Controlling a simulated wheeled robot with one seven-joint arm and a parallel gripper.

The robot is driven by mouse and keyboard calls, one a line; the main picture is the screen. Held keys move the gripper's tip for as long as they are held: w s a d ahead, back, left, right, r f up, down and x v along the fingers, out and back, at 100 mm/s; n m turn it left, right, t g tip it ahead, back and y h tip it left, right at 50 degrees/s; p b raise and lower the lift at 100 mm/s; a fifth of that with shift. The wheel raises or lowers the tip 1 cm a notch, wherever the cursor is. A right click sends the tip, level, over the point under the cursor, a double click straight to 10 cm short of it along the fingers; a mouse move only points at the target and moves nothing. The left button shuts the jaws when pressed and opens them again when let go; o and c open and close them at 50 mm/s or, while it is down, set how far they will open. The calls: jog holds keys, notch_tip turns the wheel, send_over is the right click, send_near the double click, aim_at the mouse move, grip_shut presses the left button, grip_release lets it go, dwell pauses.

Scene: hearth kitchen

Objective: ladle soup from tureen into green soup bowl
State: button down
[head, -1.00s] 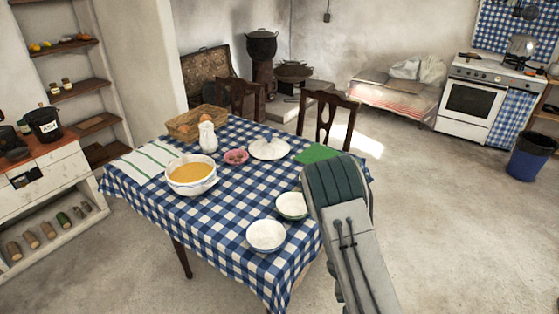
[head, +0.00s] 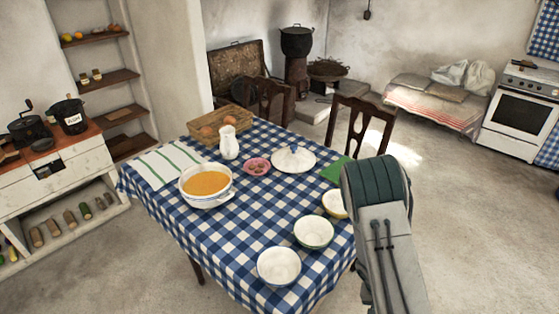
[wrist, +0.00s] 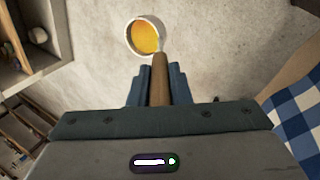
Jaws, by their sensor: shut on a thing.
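My gripper (wrist: 157,84) is shut on the brown handle of a ladle (wrist: 159,72) in the wrist view. The ladle's pale cup, at the far end of the handle, holds orange soup and shows against the floor. The white tureen (head: 206,200) of orange soup stands on the left part of the table in the head view. The green-rimmed soup bowl (head: 314,234) stands near the table's right edge and looks empty. My forearm hides the gripper and ladle in the head view.
A white bowl (head: 279,267) and a yellow-rimmed bowl (head: 337,205) flank the green one; my arm is close to the latter. A white lid (head: 294,160), pink dish (head: 257,167), white pitcher (head: 229,143) and basket (head: 217,124) stand farther back.

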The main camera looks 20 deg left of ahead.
notch_tip(320, 180, up, 6)
jog(key=p, duration=0.5)
jog(key=shift+f, duration=0.1)
jog(key=w+a+r, duration=0.1)
jog(key=a+r, duration=0.7)
jog(key=a, duration=0.6)
jog(key=w+a+r, duration=0.1)
jog(key=a+r, duration=0.6)
jog(key=a, duration=0.6)
jog(key=w+a+r, duration=0.2)
jog(key=a+r, duration=0.6)
jog(key=a, duration=0.6)
jog(key=shift+a+r, duration=0.3)
